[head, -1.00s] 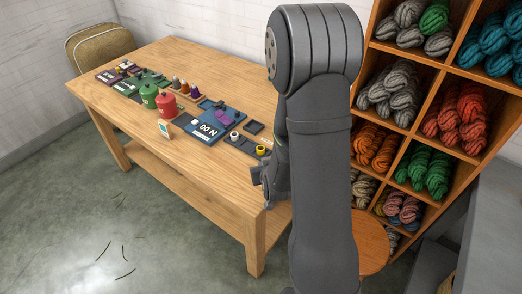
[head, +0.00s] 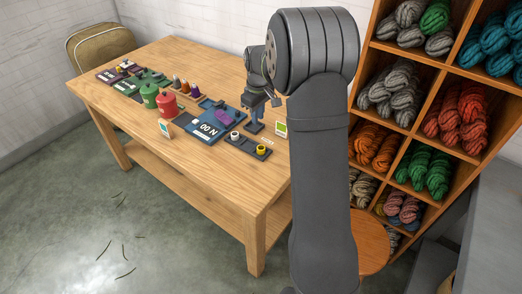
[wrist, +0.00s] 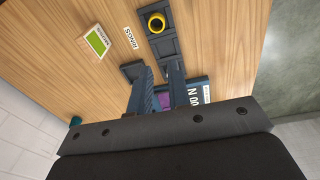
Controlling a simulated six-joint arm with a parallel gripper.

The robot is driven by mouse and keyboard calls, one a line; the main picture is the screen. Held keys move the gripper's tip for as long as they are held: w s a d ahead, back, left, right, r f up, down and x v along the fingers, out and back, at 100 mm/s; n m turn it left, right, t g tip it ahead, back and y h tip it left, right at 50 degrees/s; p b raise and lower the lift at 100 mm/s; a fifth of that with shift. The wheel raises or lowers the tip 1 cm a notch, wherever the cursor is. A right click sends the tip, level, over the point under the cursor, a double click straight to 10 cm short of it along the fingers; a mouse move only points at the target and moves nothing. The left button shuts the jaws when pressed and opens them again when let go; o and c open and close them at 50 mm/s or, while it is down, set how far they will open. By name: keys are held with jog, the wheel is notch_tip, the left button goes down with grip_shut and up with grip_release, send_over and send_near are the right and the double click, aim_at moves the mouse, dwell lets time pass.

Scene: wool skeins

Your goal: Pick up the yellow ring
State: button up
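The yellow ring (head: 262,150) sits at the near right end of a dark tray (head: 247,146) on the table. In the wrist view the yellow ring (wrist: 156,24) is at the top, standing on the end of the tray, with a dark hollow centre. My gripper (head: 254,126) is above the table, behind the tray and to the upper left of the ring. In the wrist view my gripper (wrist: 154,72) shows two separated fingers with nothing clearly held between them. The ring is beyond the fingertips, apart from them.
A white ring (head: 234,136) is on the same tray. The table's near strip is clear.

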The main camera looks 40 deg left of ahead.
aim_at(259, 146)
jog(key=shift+n+g+h, duration=0.3)
jog(key=shift+h, duration=0.1)
jog(key=f, duration=1.4)
jog(key=shift+s+d+f, duration=0.1)
jog(key=shift+d+f, duration=0.2)
jog(key=shift+f, duration=0.05)
grip_shut()
